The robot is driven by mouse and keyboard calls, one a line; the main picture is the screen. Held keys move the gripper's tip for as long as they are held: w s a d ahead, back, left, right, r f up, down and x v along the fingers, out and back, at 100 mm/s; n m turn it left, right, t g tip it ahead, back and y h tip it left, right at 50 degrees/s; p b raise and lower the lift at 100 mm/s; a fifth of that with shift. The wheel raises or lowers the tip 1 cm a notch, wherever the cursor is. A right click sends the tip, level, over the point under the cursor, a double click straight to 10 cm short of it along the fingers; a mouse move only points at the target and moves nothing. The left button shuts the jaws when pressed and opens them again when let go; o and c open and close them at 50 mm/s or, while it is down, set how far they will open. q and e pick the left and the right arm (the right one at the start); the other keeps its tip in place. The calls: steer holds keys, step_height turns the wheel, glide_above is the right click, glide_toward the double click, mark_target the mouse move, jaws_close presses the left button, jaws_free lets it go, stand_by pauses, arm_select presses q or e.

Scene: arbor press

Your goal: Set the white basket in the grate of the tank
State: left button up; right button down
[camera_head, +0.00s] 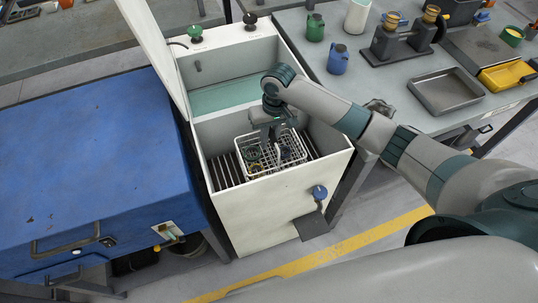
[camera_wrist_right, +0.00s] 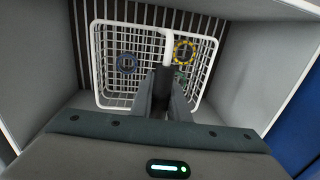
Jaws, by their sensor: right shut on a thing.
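The white wire basket (camera_head: 245,162) is inside the front compartment of the white tank (camera_head: 253,213), low over the slatted grate (camera_head: 224,174). My right gripper (camera_head: 274,134) reaches down into this compartment and is shut on the basket. In the right wrist view the basket (camera_wrist_right: 106,84) shows below my right gripper (camera_wrist_right: 163,92), whose fingers are closed on its white middle handle (camera_wrist_right: 167,45). Small ring-shaped parts lie in the basket, a blue one (camera_wrist_right: 126,64) and a yellow one (camera_wrist_right: 184,52). I cannot tell whether the basket touches the grate. My left gripper is out of view.
The tank's rear compartment (camera_head: 225,95) holds greenish liquid. A blue cabinet (camera_head: 90,165) stands close on the left.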

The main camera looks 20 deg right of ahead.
mark_target(268, 159)
steer(key=shift+f, duration=1.8)
steer(key=shift+f+p, duration=0.65)
steer(key=shift+f, duration=1.15)
steer(key=c, duration=1.7)
jaws_free()
steer(key=shift+f, duration=0.1)
steer(key=r, duration=0.4)
steer(key=r+b, duration=0.1)
steer(key=r, duration=0.3)
steer(key=d+r+b, duration=0.1)
steer(key=r, duration=0.3)
steer(key=shift+d, duration=0.1)
